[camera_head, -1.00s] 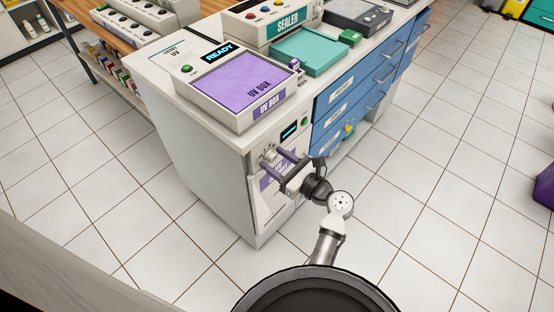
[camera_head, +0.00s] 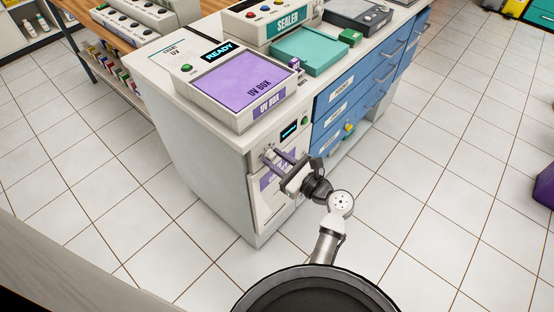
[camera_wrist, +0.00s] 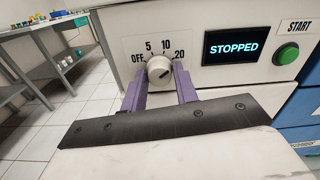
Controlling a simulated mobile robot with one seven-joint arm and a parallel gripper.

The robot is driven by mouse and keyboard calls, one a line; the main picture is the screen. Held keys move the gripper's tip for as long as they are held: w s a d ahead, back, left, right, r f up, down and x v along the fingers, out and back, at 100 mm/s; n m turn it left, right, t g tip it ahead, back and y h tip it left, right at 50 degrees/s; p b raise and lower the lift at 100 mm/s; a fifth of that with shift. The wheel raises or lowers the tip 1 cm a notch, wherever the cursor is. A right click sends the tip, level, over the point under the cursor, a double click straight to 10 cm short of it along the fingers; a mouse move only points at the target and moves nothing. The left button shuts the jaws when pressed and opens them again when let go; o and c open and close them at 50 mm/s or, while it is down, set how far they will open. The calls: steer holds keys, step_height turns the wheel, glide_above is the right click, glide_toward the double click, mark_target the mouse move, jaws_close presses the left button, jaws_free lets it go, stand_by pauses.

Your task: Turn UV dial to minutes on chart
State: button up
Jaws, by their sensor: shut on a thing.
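The UV dial (camera_wrist: 158,69) is a round grey knob on a pale front panel, marked OFF, 5, 10 and 20. A dark mark crosses its face, seemingly slanting up right toward the 10–20 side; the exact setting is unclear. My gripper (camera_wrist: 160,78) is shut on the dial, with one purple finger on each side. In the head view my gripper (camera_head: 272,158) reaches the cabinet front and largely hides the dial. The display (camera_wrist: 234,47) beside it reads STOPPED.
A green START button (camera_wrist: 287,53) is right of the display. The purple-topped UV box (camera_head: 240,78) sits above on the counter, its screen reading READY. Blue drawers (camera_head: 350,98) with handles lie to the right.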

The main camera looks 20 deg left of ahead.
steer(key=n+b, duration=0.1)
steer(key=n, duration=0.3)
steer(key=n+b, duration=0.1)
steer(key=n, duration=0.3)
steer(key=shift+f+b, duration=0.15)
steer(key=shift+b, duration=0.15)
steer(key=n+b, duration=0.3)
steer(key=n, duration=0.1)
steer(key=shift+n, duration=0.4)
steer(key=shift+n+b, duration=0.45)
steer(key=shift+n, duration=0.35)
steer(key=shift+r, duration=0.2)
steer(key=o, duration=1)
steer(key=shift+w, duration=0.1)
steer(key=shift+c, duration=0.2)
